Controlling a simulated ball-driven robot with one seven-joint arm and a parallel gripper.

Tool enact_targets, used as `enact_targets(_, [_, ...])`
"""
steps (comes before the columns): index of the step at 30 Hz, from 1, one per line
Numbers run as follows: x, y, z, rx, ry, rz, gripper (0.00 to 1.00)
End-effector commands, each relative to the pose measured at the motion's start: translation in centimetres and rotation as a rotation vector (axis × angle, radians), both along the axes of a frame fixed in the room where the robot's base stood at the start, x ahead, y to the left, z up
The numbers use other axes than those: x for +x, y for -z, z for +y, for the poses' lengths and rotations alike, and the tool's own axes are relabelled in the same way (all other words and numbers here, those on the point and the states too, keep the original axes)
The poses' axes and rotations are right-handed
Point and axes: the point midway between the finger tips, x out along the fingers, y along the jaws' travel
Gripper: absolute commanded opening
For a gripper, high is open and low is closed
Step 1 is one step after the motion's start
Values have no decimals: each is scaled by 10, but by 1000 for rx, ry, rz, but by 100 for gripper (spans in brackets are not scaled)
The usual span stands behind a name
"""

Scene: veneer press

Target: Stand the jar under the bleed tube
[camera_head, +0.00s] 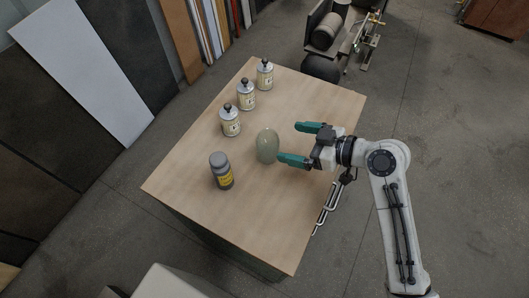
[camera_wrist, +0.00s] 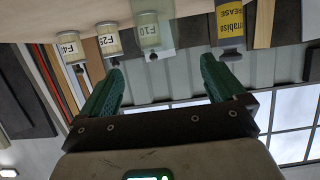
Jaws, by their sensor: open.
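The greenish, see-through glass jar (camera_head: 267,146) stands upright on the wooden table in the head view. In the wrist view, which is upside down, the jar (camera_wrist: 153,32) is a pale tinted shape ahead of the fingers, with a labelled tin behind it. My gripper (camera_head: 289,143) has its two green fingers spread and empty, just right of the jar. In the wrist view the gripper (camera_wrist: 160,66) shows a wide gap between its fingers, and the jar is beyond their tips. I cannot make out the bleed tube in either view.
Several labelled tins (camera_head: 246,95) stand in a row behind the jar on the table (camera_head: 258,210). A dark bottle with a yellow label (camera_head: 222,171) stands to the jar's lower left. A machine with rollers (camera_head: 326,32) is beyond the table. The front tabletop is clear.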

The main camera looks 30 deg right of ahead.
Motion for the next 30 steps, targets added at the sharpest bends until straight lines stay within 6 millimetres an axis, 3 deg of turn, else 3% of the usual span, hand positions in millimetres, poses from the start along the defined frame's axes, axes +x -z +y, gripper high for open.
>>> enact_targets(9, [34,15,25,4,-4,-5,97])
enact_targets(17, [47,23,35,3,-4,-4,97])
enact_targets(25, [74,39,53,3,-4,-4,97])
enact_targets(30, [79,44,56,1,-2,-3,97])
